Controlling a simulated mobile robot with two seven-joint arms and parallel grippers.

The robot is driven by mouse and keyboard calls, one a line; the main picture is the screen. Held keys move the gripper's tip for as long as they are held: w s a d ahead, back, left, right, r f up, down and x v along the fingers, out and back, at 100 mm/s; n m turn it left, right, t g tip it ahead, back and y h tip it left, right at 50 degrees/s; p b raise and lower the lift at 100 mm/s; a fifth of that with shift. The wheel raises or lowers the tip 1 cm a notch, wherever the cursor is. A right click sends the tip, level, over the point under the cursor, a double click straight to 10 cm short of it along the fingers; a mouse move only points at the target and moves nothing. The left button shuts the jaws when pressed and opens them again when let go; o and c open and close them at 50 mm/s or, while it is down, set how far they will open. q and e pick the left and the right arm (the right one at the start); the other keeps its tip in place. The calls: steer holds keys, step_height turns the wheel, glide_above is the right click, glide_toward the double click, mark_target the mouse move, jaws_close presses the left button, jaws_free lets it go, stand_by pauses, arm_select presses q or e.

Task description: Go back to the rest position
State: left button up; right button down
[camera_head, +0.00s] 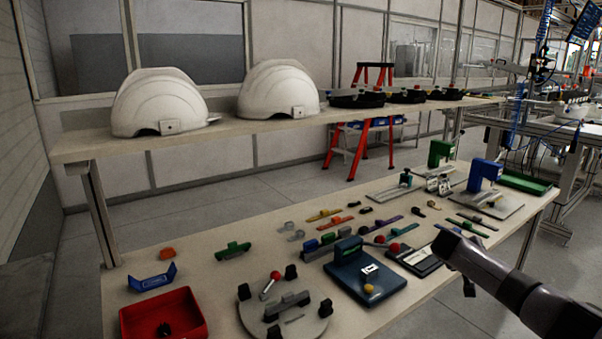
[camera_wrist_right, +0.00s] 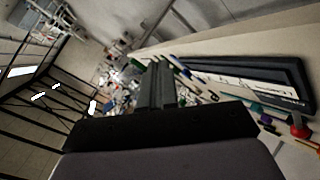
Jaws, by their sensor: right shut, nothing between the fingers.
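My right arm comes in from the right in the head view, over the front right edge of the workbench (camera_head: 215,275). Its gripper (camera_head: 447,245) is at the arm's far end, near a black-and-white plate (camera_head: 415,259). In the right wrist view the fingers of my right gripper (camera_wrist_right: 158,82) are together with nothing between them. The gripper is apart from the parts on the bench, as far as I can tell. My left gripper is not in view.
Two white helmet shells (camera_head: 160,103) (camera_head: 279,90) stand on the rear shelf (camera_head: 235,124). The bench holds a red tray (camera_head: 135,319), a round fixture (camera_head: 305,322), a dark blue fixture (camera_head: 345,287) and several small coloured parts.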

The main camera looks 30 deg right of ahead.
steer(key=s+a+f+n+t+y, duration=0.35)
steer(key=a+f+n, duration=0.4)
steer(key=a, duration=0.35)
steer(key=s+a+f+n+t+y, duration=0.2)
steer(key=a+f+n+t+y, duration=0.2)
steer(key=a+f+n, duration=0.5)
steer(key=s+a+n+y, duration=0.1)
steer(key=s+a+y, duration=0.25)
steer(key=a, duration=0.45)
steer(key=s+a+n+y, duration=0.1)
steer(key=s+a+y, duration=0.1)
steer(key=s+a, duration=0.45)
steer(key=a+f+m+t, duration=0.1)
steer(key=a+m+t, duration=0.1)
steer(key=a+m, duration=0.7)
steer(key=a, duration=0.8)
steer(key=shift+a+f+y, duration=0.2)
steer(key=shift+f+y, duration=0.1)
steer(key=shift+s+m, duration=0.1)
steer(key=shift+m, duration=0.15)
